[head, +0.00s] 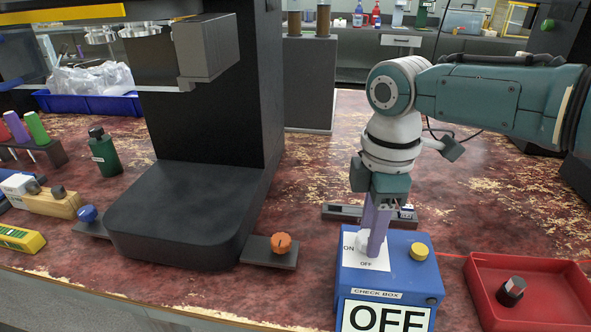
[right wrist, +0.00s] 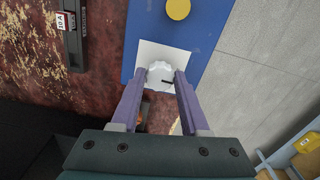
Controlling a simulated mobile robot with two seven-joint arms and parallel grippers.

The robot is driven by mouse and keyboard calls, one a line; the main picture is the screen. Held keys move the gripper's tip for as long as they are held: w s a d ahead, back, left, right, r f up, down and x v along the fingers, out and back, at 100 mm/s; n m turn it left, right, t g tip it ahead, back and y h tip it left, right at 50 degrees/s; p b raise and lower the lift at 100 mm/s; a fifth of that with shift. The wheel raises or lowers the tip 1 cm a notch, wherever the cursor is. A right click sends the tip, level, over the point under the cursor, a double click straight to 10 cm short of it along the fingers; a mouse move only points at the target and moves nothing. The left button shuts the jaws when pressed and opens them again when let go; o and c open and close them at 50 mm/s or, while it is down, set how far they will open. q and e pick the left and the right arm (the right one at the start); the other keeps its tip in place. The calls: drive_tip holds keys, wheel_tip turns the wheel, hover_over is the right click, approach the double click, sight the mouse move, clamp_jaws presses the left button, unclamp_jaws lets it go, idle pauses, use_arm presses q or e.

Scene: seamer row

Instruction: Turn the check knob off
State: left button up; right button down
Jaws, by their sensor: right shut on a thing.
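The blue check box (head: 410,262) stands at the front of the bench, right of centre. A white plate marked ON and OFF is on its top, with a yellow button (head: 419,251) beside it. A large OFF sign (head: 388,317) shows on the box front. My right gripper (head: 376,252) points down at the plate, its purple fingers shut on the white check knob (right wrist: 160,74). In the right wrist view the knob sits between the fingertips, with a dark mark pointing right. In the head view the fingers mostly hide the knob. My left gripper is not in view.
A red tray (head: 471,272) with a dark knob-like piece is right of the box. An orange knob (head: 281,243) on a dark plate is to the left, beside a large black machine (head: 190,210). A dark strip (head: 342,213) lies behind the box.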

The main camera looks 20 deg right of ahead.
drive_tip(key=shift+a+n, duration=0.1)
drive_tip(key=shift+n, duration=0.3)
drive_tip(key=shift+c, duration=2.1)
unclamp_jaws()
wheel_tip(320, 180, up, 10)
drive_tip(key=p, duration=0.3)
